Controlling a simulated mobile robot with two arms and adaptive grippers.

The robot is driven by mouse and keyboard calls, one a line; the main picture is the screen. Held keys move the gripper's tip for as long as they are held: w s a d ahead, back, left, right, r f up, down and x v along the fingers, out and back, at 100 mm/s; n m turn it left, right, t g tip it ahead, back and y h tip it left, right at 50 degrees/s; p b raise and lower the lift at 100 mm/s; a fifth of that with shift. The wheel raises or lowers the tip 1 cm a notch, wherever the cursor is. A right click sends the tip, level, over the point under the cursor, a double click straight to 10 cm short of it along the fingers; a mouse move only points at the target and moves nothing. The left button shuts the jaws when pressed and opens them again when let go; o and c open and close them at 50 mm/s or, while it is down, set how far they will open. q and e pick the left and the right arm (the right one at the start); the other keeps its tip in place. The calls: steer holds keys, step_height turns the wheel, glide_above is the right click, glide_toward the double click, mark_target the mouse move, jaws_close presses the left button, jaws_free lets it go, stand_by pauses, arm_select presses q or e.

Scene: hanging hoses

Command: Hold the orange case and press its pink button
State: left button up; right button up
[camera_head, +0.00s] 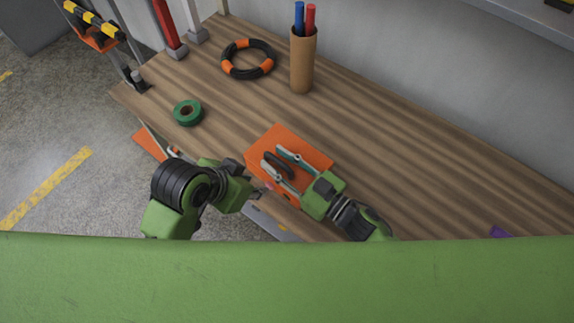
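The orange case (284,137) lies on the wooden bench near its front edge, with a dark handle (278,164) on top. My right gripper (271,157) reaches over the case from the lower right. Its two fingers are spread on either side of the handle, with gaps showing; I cannot tell whether they touch it. My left gripper (258,194) is at the case's front left side, close to the small pink button (269,187). Its fingers are small and partly hidden, so I cannot tell whether they are open or touch the button.
A green tape roll (187,112), an orange and black hose ring (247,59) and a brown cup (302,62) with blue and red markers stand behind on the bench (410,140). A purple item (501,232) lies at right. The right of the bench is mostly clear.

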jaws_close()
steer(key=shift+s+f, duration=0.1)
steer(key=shift+f, duration=0.25)
stand_by(0.7)
arm_select(q)
jaws_close()
arm_select(e)
steer(key=shift+f, duration=0.1)
